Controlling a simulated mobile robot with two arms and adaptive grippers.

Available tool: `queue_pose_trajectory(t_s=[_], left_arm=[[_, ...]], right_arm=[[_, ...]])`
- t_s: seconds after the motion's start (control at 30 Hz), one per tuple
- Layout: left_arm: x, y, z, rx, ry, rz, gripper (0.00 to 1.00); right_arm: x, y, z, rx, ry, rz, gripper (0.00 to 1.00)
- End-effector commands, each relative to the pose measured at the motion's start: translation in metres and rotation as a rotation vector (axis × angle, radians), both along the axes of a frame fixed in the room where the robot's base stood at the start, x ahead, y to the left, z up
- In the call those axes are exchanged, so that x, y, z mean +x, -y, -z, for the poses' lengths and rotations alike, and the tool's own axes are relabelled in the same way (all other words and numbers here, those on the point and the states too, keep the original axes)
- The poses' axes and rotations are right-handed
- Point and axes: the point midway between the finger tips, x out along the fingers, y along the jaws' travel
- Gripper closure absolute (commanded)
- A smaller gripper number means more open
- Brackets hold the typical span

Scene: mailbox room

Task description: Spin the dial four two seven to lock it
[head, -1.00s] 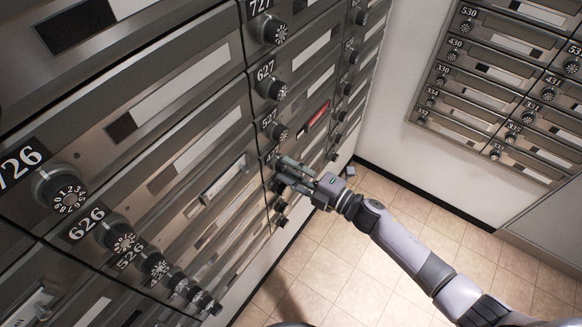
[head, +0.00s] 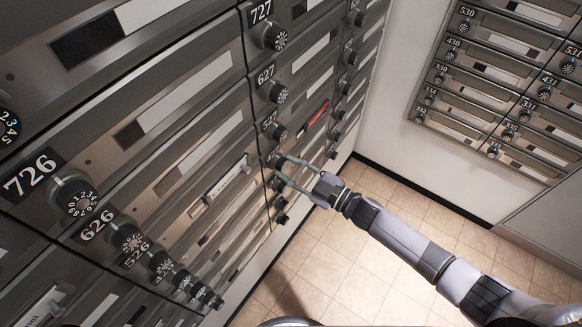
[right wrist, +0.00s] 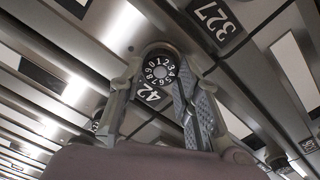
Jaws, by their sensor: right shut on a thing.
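The round black dial with white numerals (right wrist: 160,68) sits between the two fingers of my right gripper (right wrist: 152,82) in the right wrist view. A black label beside it (right wrist: 150,93) shows "42"; a finger hides the rest. In the head view my right gripper (head: 279,169) reaches the mailbox wall below the 527 dial (head: 277,133), with one finger on either side of the dial it grips. The right gripper is shut on the dial. My left gripper is not in view.
Other dials stick out above and below, such as the 627 dial (head: 277,92). The 327 label (right wrist: 215,20) shows in the right wrist view. A second mailbox bank (head: 510,75) is on the right wall. The tiled floor (head: 335,255) is clear.

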Motion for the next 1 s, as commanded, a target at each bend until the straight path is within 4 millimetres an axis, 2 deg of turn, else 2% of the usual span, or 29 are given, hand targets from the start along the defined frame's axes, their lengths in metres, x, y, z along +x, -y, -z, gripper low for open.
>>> queue_pose_trajectory(t_s=[0.33,0.87,0.9,1.0], left_arm=[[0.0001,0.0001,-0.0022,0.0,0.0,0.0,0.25],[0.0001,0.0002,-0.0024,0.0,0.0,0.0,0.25],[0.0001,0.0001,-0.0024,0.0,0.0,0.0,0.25],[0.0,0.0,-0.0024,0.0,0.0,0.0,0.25]], right_arm=[[0.0,0.0004,0.0008,0.075,-0.106,0.0,0.97],[-0.0002,0.0002,0.0012,0.086,-0.122,0.0,0.97],[-0.0002,0.0002,0.0012,0.086,-0.122,0.0,0.67],[-0.0002,0.0002,0.001,0.086,-0.122,0.0,0.6]])
